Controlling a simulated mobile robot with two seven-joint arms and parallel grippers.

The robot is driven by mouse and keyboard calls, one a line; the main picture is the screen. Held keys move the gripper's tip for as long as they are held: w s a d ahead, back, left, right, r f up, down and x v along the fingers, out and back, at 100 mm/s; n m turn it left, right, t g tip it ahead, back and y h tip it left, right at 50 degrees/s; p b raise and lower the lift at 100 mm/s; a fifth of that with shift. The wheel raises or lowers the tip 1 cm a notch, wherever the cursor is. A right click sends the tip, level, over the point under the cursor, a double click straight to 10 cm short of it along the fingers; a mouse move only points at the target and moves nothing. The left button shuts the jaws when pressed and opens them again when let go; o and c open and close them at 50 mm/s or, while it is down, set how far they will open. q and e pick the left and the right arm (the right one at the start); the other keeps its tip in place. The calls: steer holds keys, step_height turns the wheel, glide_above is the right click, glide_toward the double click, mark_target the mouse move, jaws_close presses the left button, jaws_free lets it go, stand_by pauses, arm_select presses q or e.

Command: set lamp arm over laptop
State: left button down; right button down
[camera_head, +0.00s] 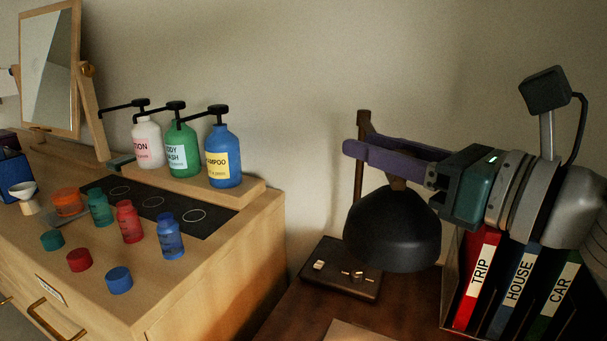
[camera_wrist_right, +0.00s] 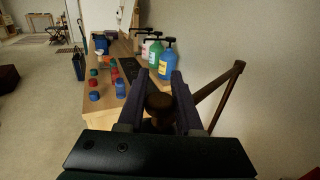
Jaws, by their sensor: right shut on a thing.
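The lamp has a black dome shade (camera_head: 393,232), a brown wooden post (camera_head: 358,190) and a dark base (camera_head: 342,272) with small controls on the brown desk. My right gripper (camera_head: 365,150) has its purple fingers shut on the lamp's arm just above the shade, and the shade hangs below the fingers, opening downward. In the right wrist view a dark part of the lamp (camera_wrist_right: 160,104) sits between the fingers, and a wooden bar (camera_wrist_right: 222,92) slants away to the right. A pale flat edge (camera_head: 358,332) shows at the bottom; I cannot tell whether it is the laptop. My left gripper is out of view.
Red, blue and green binders labelled TRIP (camera_head: 480,280), HOUSE (camera_head: 518,290) and CAR (camera_head: 556,300) stand below my right arm. A wooden dresser (camera_head: 225,275) on the left holds pump bottles (camera_head: 184,148), small bottles (camera_head: 131,222), lids and a mirror (camera_head: 48,75). The wall is behind.

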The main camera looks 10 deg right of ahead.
steer(key=shift+s+d+f+n+y+b, duration=0.1)
steer(key=shift+s+d+n+y+b, duration=0.1)
steer(key=shift+d+b, duration=0.1)
steer(key=shift+s+d+f+n+y+b, duration=0.1)
steer(key=shift+d+y+b, duration=0.1)
steer(key=shift+d+b, duration=0.1)
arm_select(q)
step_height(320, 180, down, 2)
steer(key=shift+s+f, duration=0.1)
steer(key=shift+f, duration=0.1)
arm_select(e)
steer(key=shift+d+r+g, duration=0.15)
steer(key=shift+d+g, duration=0.1)
steer(key=shift+g, duration=0.05)
steer(key=c, duration=0.7)
jaws_free()
steer(key=shift+o, duration=0.5)
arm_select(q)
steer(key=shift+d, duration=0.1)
arm_select(e)
steer(key=shift+r, duration=0.1)
arm_select(q)
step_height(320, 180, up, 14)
steer(key=p, duration=1.3)
steer(key=shift+p, duration=0.35)
arm_select(e)
step_height(320, 180, up, 20)
